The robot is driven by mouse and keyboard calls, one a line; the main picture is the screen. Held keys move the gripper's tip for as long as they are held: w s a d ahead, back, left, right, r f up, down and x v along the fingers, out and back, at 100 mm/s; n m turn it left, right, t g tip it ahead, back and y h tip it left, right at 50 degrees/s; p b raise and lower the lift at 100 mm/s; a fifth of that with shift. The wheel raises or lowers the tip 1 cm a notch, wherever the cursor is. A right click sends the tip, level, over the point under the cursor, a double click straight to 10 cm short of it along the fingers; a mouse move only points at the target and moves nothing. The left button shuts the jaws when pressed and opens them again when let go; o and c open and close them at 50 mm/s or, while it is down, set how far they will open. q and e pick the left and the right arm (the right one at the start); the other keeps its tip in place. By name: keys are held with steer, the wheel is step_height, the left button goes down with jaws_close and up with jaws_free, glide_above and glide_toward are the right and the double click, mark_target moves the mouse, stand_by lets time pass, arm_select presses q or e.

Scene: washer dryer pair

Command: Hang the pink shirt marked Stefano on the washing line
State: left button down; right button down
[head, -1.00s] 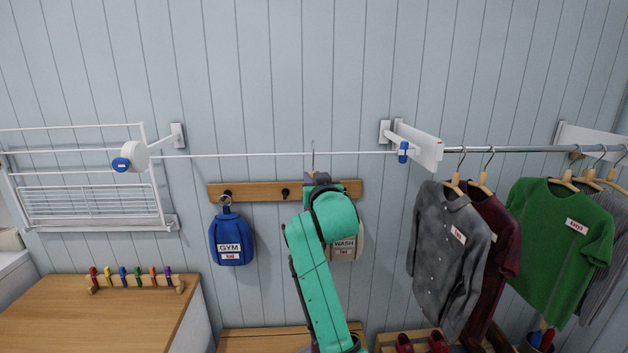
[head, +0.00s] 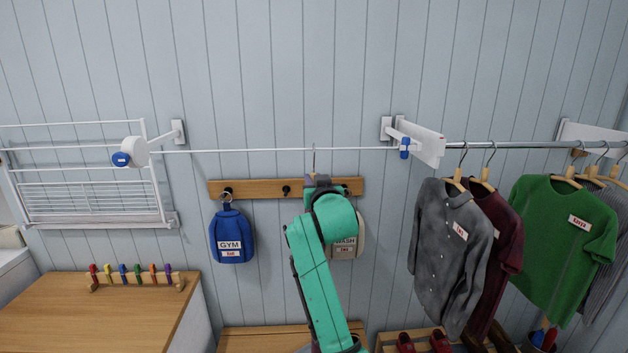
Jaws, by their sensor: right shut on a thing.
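The washing line (head: 250,151) is a thin white cord from a white reel (head: 134,151) at left to a bracket at right. My right gripper (head: 319,182) is just below the line, mostly hidden behind my own green arm. It is shut on a hanger, whose thin metal hook (head: 314,158) rises from it and crosses the line. The hook's tip is slightly above the line; I cannot tell whether it is around the line or only in front of it. The pink shirt is not visible; my arm covers the area below the hook. My left gripper is out of view.
A wooden peg rail (head: 255,188) holds a blue GYM bag (head: 231,236) and a WASH bag (head: 346,238) partly behind my arm. A metal rail (head: 510,145) at right carries a grey shirt (head: 450,250), a green shirt (head: 562,245) and others. The line is otherwise empty.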

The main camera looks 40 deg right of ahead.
steer(key=shift+f, duration=0.3)
steer(key=c, duration=0.7)
jaws_free()
steer(key=shift+r, duration=0.1)
